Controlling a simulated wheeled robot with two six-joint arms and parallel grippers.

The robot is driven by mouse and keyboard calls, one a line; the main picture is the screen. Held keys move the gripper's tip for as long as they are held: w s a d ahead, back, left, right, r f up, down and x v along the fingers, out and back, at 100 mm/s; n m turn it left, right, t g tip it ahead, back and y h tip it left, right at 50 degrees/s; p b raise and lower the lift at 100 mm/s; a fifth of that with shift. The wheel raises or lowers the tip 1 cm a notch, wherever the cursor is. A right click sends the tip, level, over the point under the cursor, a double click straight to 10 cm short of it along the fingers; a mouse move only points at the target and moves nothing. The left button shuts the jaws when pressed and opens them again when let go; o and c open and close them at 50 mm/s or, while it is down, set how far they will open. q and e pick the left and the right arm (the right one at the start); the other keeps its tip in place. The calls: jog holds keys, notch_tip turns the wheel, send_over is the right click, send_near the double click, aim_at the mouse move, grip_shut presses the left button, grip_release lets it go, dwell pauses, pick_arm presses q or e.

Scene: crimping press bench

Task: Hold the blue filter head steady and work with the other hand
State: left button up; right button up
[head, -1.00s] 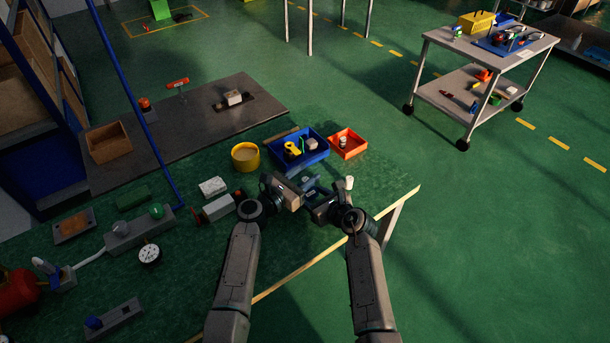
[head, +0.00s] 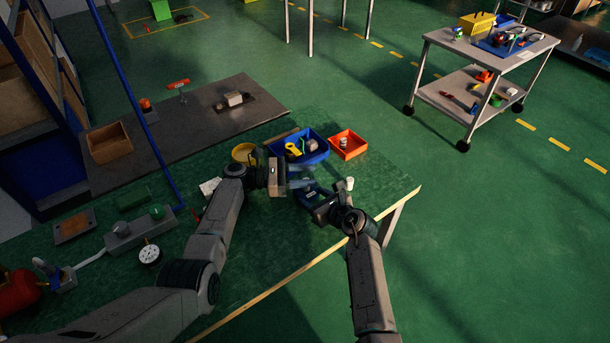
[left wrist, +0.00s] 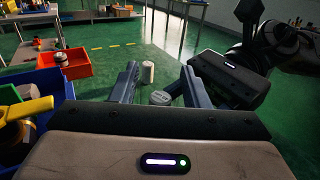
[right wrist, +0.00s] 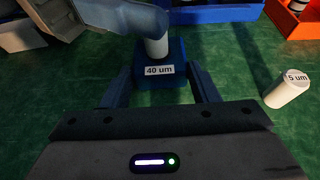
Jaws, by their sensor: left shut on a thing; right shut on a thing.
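The blue filter head (right wrist: 158,95) is a block between the fingers of my right gripper (right wrist: 163,88), which is shut on it low over the bench. How deep the cartridge sits is hidden. A second white cartridge (right wrist: 287,89), labelled "5 um", stands apart on the bench; the head view shows it too (head: 349,184).
A blue bin (head: 318,156) with mixed parts and an orange bin (head: 358,151) stand just behind the grippers. A yellow round container (head: 243,150) is left of them. The bench's front edge (head: 300,262) is close. Bare green bench top lies right of the orange bin.

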pick_arm(q)
jog(key=shift+s+f+m+g, duration=0.1)
jog(key=shift+f+m+g, duration=0.1)
jog(key=shift+m+g, duration=0.15)
jog(key=o, duration=1.2)
jog(key=shift+d, duration=0.1)
jog(key=shift+r, duration=0.1)
jog(key=a, duration=1.2)
jog(key=shift+a, duration=0.1)
pick_arm(e)
jog(key=o, duration=0.9)
